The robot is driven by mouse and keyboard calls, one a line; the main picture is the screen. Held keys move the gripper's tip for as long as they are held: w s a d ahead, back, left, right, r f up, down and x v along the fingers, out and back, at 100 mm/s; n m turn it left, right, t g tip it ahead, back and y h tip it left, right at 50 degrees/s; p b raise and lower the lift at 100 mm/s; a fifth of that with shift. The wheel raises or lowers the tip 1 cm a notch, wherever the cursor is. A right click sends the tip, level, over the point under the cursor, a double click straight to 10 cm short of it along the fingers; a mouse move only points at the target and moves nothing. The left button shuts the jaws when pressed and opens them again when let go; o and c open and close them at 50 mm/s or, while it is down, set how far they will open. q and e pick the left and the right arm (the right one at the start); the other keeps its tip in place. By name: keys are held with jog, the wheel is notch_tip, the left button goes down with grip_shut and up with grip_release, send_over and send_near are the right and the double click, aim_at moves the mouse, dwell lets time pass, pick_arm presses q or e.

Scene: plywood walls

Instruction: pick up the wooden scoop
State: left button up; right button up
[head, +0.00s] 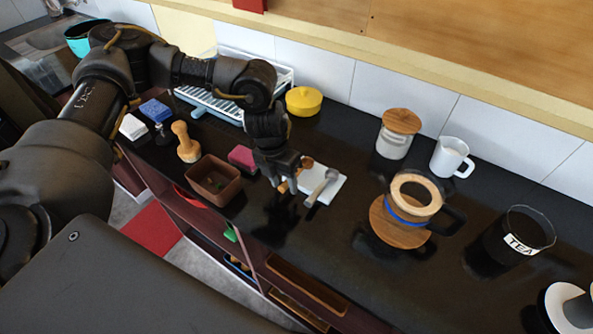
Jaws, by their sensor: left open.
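The wooden scoop (307,162) is orange-brown and lies at the left edge of a white board (338,187) on the black counter. My left gripper (287,183) points down over it with open jaws and hides its middle. A wooden bit shows between or just behind the fingers; whether they touch it I cannot tell. A grey spoon (323,184) lies on the board just right of the gripper. My right gripper is out of view.
A pink sponge (242,157) and a brown planter (213,178) stand left of the gripper, with a wooden brush (186,142) beyond. A yellow lidded pot (304,101) stands behind. A glass carafe (413,200) on a wooden round stands to the right. The counter's front edge is near.

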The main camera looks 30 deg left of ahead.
pick_arm(q)
jog(key=shift+f, duration=0.1)
grip_shut()
dwell(0.5)
jog(key=shift+r, duration=0.35)
notch_tip(320, 180, up, 2)
jog(key=shift+r+b, duration=0.1)
jog(key=shift+b, duration=0.3)
jog(key=s+d+r+b, duration=0.4)
jog(key=s+d+r, duration=0.4)
jog(key=s+r, duration=0.2)
jog(key=shift+s+d, duration=0.2)
jog(key=shift+s, duration=0.5)
